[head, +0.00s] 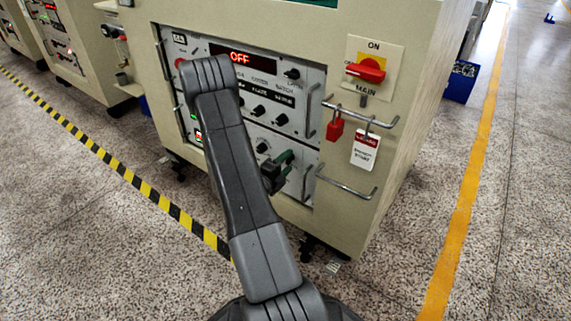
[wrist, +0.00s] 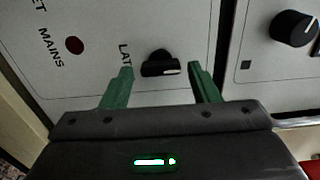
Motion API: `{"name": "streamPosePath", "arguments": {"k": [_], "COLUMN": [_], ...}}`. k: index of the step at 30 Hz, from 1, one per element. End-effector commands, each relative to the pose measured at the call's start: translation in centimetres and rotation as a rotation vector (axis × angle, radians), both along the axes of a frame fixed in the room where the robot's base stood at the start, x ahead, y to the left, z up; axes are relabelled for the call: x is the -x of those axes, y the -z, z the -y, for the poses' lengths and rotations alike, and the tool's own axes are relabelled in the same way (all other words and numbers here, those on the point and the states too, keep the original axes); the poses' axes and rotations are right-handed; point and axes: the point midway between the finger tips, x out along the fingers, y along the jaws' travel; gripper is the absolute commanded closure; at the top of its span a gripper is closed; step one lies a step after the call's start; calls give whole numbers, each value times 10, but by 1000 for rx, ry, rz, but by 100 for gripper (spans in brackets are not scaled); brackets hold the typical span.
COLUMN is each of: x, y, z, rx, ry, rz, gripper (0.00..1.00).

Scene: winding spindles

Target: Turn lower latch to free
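The lower latch (wrist: 158,63) is a small black knob on a light grey panel, beside lettering that begins "LAT", in the wrist view. Its white pointer mark lies toward the right of that picture. My gripper (wrist: 161,68) is open, with one green finger on each side of the knob and a gap to both. I cannot tell how far the fingertips are from the panel. In the head view my gripper (head: 284,162) is in front of the right part of the lower panel (head: 298,186), and the latch there is hidden behind it.
The upper panel (head: 314,84) has an OFF display (head: 240,57) and several knobs. Metal handles (head: 347,184) stick out at the right. A red padlock (head: 335,130) and a tag (head: 365,149) hang below the red main switch (head: 368,70). Floor to the right is clear.

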Motion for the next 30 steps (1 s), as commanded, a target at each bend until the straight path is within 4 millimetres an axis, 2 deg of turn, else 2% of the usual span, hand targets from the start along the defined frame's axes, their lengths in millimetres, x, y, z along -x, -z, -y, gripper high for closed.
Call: {"name": "streamPosePath", "arguments": {"k": [9, 13, 24, 30], "x": [0, 8, 69, 96], "y": [-1, -2, -3, -2], "z": [-1, -8, -52, -71], "rx": [1, 1, 2, 2], "ry": [-1, -4, -6, -5], "rz": [1, 0, -2, -2], "gripper": [40, 40, 40, 40]}}
